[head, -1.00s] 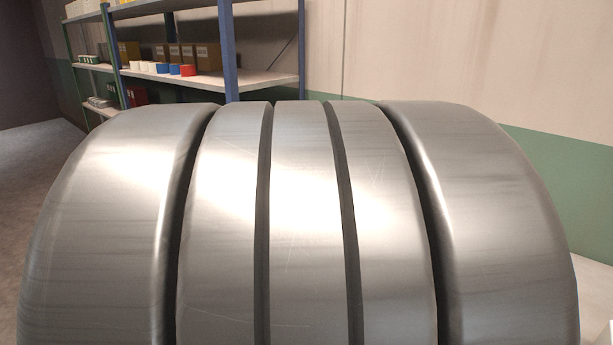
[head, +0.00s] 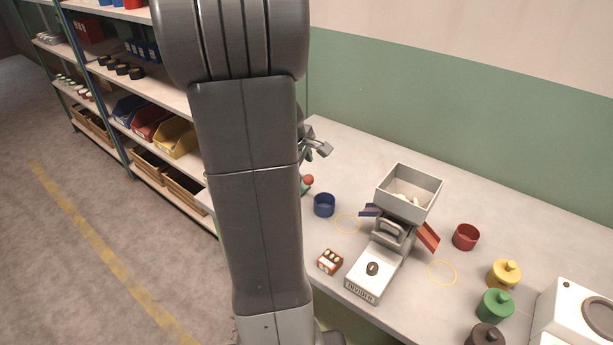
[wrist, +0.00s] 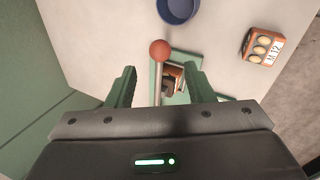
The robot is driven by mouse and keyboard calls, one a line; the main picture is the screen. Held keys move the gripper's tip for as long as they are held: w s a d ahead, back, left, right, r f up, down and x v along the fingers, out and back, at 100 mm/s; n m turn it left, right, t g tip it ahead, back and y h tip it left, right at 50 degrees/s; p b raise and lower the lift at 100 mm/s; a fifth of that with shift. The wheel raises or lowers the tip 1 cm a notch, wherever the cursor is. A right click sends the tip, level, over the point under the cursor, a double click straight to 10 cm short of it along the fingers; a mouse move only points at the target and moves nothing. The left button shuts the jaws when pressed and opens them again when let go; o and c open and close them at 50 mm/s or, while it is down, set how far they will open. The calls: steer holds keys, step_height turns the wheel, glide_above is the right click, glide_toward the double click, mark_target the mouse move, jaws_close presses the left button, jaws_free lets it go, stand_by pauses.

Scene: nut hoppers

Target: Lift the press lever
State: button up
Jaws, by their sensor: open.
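The press lever is a grey rod with a red ball knob (wrist: 160,50) at its end. In the wrist view the rod runs down from the knob, in line with the gap between my fingers. The green press (wrist: 183,95) shows partly behind the right finger. My gripper (wrist: 160,72) is open, with one finger on each side of the rod in the picture. I cannot tell how far the rod lies below the fingertips. In the head view the red knob (head: 308,180) peeks out beside my arm, which hides most of the press.
The bench holds a blue cup (head: 324,205), a small orange M12 box (head: 330,262), a divider with a grey hopper (head: 420,205), a red cup (head: 466,237), and yellow (head: 503,273) and green (head: 495,305) lidded jars. Shelves (head: 150,85) stand at left; the floor before them is clear.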

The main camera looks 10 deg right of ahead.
mark_target(307, 177)
steer(key=x, duration=0.6)
steer(key=shift+b, duration=0.3)
jaws_close()
